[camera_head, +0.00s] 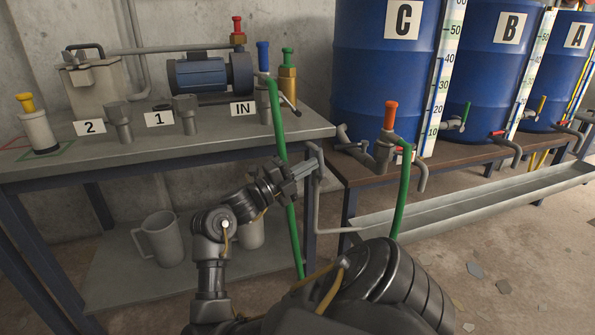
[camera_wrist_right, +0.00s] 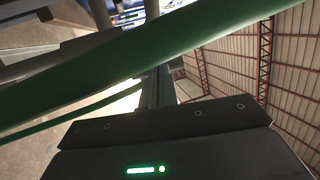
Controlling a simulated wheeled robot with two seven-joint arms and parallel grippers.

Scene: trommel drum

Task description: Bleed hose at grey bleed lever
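My right gripper (camera_head: 305,168) is in front of the left bench's right end, beside a green hose (camera_head: 292,215) and close to a bent grey pipe (camera_head: 319,195). I cannot tell whether it touches either one, or whether its fingers are open. This hose hangs from the blue-topped fitting (camera_head: 264,58) by the IN label. In the right wrist view a green hose (camera_wrist_right: 150,52) crosses close in front of the camera. A small dark lever (camera_head: 289,102) sits below the green-topped brass fitting (camera_head: 288,75); I cannot tell if it is the bleed lever. My left gripper is out of view.
A second green hose (camera_head: 403,190) hangs from the orange-topped fitting (camera_head: 390,118) on the right bench. Blue drums (camera_head: 385,75) stand behind it. A long grey trough (camera_head: 480,205) runs along the front. Grey jugs (camera_head: 163,240) stand on the lower shelf. A pump (camera_head: 205,75) sits on the left bench.

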